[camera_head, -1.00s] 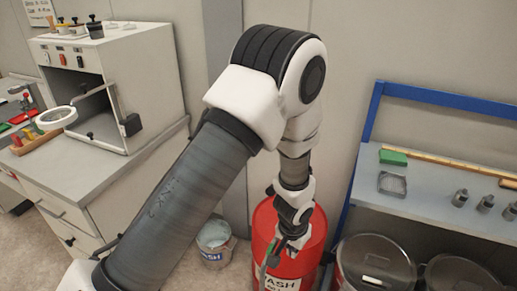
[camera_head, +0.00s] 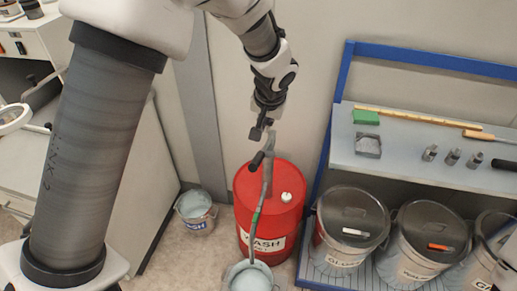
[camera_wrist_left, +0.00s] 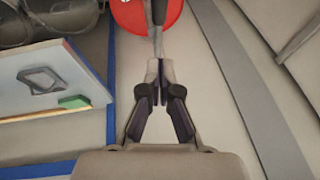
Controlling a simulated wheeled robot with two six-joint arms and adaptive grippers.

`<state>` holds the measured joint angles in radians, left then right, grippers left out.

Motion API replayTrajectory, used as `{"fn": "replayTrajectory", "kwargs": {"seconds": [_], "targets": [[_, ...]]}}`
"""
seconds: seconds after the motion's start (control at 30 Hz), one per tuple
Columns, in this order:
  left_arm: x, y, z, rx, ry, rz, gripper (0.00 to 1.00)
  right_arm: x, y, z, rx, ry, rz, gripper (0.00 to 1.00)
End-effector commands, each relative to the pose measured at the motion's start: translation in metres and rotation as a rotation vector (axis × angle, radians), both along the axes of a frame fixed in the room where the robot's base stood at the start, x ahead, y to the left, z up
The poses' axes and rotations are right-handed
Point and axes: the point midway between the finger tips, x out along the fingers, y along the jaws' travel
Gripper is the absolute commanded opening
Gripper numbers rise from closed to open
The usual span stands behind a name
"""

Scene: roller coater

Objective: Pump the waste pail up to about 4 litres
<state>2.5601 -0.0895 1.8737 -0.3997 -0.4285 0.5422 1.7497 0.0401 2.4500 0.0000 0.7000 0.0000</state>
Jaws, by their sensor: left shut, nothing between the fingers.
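A red drum (camera_head: 285,215) with a WASH label stands on the floor. A hand pump (camera_head: 268,178) with a dark-ended handle (camera_head: 257,160) rises from its top. A hose with a green part runs down the drum's front to a pail (camera_head: 250,278) of pale liquid, cut by the bottom edge. Its level cannot be read. My left gripper (camera_head: 262,128) is shut and empty just above the pump, apart from the handle as far as I can tell. The left wrist view shows its closed fingertips (camera_wrist_left: 160,72) and the drum (camera_wrist_left: 128,14) beyond. My right gripper is out of view.
A second pail (camera_head: 196,212) with a partly read label stands left of the drum. At right, a blue-framed shelf (camera_head: 400,172) holds a green block (camera_head: 366,117) and small metal parts. Several lidded bins (camera_head: 352,215) stand below it. A cabinet stands at the left.

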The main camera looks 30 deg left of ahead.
Motion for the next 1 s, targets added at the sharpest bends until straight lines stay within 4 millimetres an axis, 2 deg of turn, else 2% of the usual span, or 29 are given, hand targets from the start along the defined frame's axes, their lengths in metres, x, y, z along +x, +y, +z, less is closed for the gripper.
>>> {"fn": "replayTrajectory", "kwargs": {"seconds": [0.37,0.5,0.67,1.0], "targets": [[0.023,0.018,-0.077,-0.001,0.004,-0.001,0.0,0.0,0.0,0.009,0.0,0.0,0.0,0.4],[0.011,0.019,-0.1,0.0,0.003,-0.001,0.0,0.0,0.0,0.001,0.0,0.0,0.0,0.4],[0.005,0.02,-0.11,0.0,0.001,-0.001,0.0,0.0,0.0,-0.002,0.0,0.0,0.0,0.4],[0.005,0.02,-0.11,0.0,0.0,0.0,0.0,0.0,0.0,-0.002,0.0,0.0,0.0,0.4]]}}
